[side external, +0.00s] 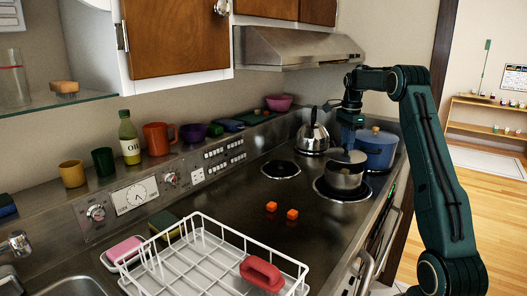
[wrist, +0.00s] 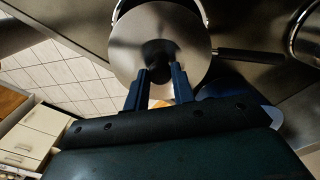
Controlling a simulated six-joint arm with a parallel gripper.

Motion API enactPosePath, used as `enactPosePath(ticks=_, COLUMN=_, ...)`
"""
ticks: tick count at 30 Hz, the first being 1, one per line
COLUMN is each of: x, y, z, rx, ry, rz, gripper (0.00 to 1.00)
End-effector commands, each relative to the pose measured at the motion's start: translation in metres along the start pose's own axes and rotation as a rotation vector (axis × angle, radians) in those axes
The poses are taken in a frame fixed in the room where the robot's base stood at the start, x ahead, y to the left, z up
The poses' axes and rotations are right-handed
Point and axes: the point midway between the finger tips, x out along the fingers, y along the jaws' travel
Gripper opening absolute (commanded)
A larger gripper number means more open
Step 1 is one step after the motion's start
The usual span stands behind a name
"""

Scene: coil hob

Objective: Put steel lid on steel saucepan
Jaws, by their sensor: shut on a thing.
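The steel lid (side external: 338,157) is a round disc with a dark knob, right over the steel saucepan (side external: 343,179). My gripper (side external: 348,147) points down and is shut on the knob. In the wrist view the fingertips (wrist: 159,76) pinch the knob, and the lid (wrist: 130,45) covers most of the pan. The pan stands on the front right coil. I cannot tell whether lid and rim touch.
A blue pot (side external: 378,150) stands close behind and right of the saucepan. A steel kettle (side external: 312,138) is at the back. The pan's dark handle (wrist: 250,56) sticks out right in the wrist view. Orange cubes (side external: 292,214) and a white dish rack (side external: 205,262) are nearer the camera.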

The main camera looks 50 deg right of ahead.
Motion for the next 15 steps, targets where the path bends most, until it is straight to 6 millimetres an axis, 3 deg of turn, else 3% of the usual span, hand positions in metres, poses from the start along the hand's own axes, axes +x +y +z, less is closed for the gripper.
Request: enactPosePath(ticks=15, x=0.029, y=0.0, z=0.0, rx=0.0, ry=0.0, rz=-0.001, gripper=0.0)
